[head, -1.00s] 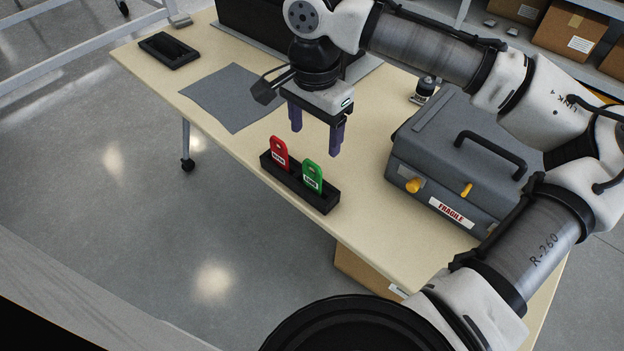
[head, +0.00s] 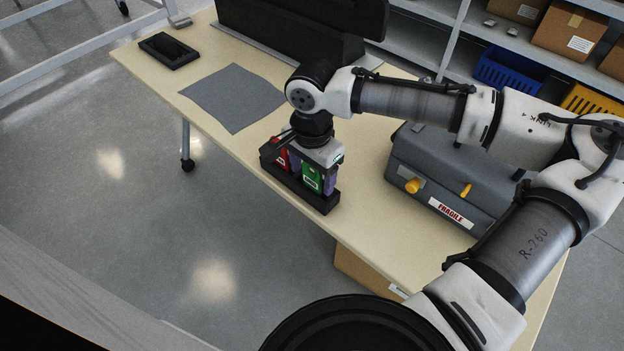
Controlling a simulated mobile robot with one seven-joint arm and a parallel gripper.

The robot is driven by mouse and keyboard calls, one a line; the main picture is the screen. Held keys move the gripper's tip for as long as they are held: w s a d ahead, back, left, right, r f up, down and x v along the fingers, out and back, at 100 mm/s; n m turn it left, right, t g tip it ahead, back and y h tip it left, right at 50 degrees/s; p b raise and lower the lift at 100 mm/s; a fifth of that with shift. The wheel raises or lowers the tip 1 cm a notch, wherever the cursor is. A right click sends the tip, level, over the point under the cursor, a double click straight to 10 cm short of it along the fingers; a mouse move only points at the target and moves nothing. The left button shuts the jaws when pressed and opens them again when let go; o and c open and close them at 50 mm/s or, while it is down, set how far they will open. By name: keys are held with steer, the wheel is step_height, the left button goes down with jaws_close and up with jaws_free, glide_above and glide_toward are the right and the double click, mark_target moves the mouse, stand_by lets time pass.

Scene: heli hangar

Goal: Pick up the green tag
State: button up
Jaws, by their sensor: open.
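The green tag (head: 311,178) stands upright in the right part of a black holder (head: 318,201) near the table's front edge. A red tag (head: 281,161) stands in the same holder to its left, partly covered by my gripper. My gripper (head: 313,172) is open and lowered at the holder, pointing down. One purple finger shows just right of the green tag, the other between the two tags. The top of the green tag is hidden by the gripper body. I cannot tell whether the fingers touch it.
A grey case (head: 450,172) with a FRAGILE label stands right of the holder. A grey mat (head: 233,97) and a black tray (head: 169,50) lie to the left. A dark box or screen (head: 285,35) stands behind. The table's front edge is close to the holder.

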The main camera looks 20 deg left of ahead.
steer(key=c, duration=1.1)
steer(key=shift+o, duration=0.2)
steer(key=shift+r, duration=0.1)
step_height(320, 180, up, 20)
